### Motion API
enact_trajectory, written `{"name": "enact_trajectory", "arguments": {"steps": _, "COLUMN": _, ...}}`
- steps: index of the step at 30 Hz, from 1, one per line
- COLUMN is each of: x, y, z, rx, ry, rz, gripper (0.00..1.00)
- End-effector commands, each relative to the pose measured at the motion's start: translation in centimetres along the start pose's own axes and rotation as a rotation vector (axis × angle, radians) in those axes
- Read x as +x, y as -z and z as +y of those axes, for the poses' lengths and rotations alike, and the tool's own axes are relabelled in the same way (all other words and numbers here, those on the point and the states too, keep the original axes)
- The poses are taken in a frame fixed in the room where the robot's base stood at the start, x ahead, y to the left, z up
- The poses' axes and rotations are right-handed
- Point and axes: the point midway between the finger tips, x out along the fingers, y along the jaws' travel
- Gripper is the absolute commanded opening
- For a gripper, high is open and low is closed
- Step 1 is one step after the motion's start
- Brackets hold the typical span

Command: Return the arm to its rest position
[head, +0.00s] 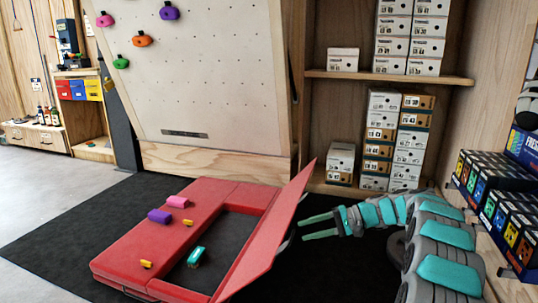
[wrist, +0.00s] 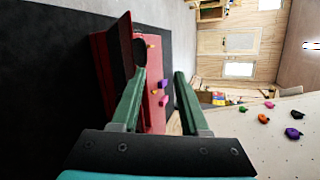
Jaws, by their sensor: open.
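My gripper (head: 319,227) is open and empty, held out to the right of the red crash pad (head: 125,264) with its fingers pointing left. The pad lies on a dark mat, with a raised red flap (head: 265,254) standing tilted along its right side, close to the fingers. In the wrist view my gripper (wrist: 158,84) shows two parted green fingers with nothing between them but the distant pad (wrist: 153,115). My teal and grey arm reaches in from the lower right in the head view.
A teal item (head: 196,256) sits in the pad's dark recess. A climbing wall (head: 215,75) stands behind. Shelves with shoe boxes (head: 396,140) and a rack of small boxes (head: 497,205) flank my arm.

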Motion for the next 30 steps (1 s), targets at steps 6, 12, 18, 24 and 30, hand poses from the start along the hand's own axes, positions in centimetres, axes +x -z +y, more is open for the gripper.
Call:
{"name": "enact_trajectory", "arguments": {"steps": 6, "x": 2.4, "y": -6.5, "z": -2.0, "rx": 0.012, "ry": -0.139, "rz": -0.049, "gripper": 0.45}}
{"name": "enact_trajectory", "arguments": {"steps": 12, "x": 3.9, "y": -12.9, "z": -2.4, "rx": 0.015, "ry": -0.278, "rz": -0.081, "gripper": 0.45}}
{"name": "enact_trajectory", "arguments": {"steps": 18, "x": 4.5, "y": -19.4, "z": -1.5, "rx": 0.008, "ry": -0.429, "rz": -0.103, "gripper": 0.45}}
{"name": "enact_trajectory", "arguments": {"steps": 24, "x": 4.1, "y": -25.9, "z": 0.1, "rx": -0.012, "ry": -0.584, "rz": -0.115, "gripper": 0.45}}
{"name": "enact_trajectory", "arguments": {"steps": 30, "x": 2.9, "y": -32.1, "z": 2.7, "rx": -0.039, "ry": -0.743, "rz": -0.113, "gripper": 0.45}}
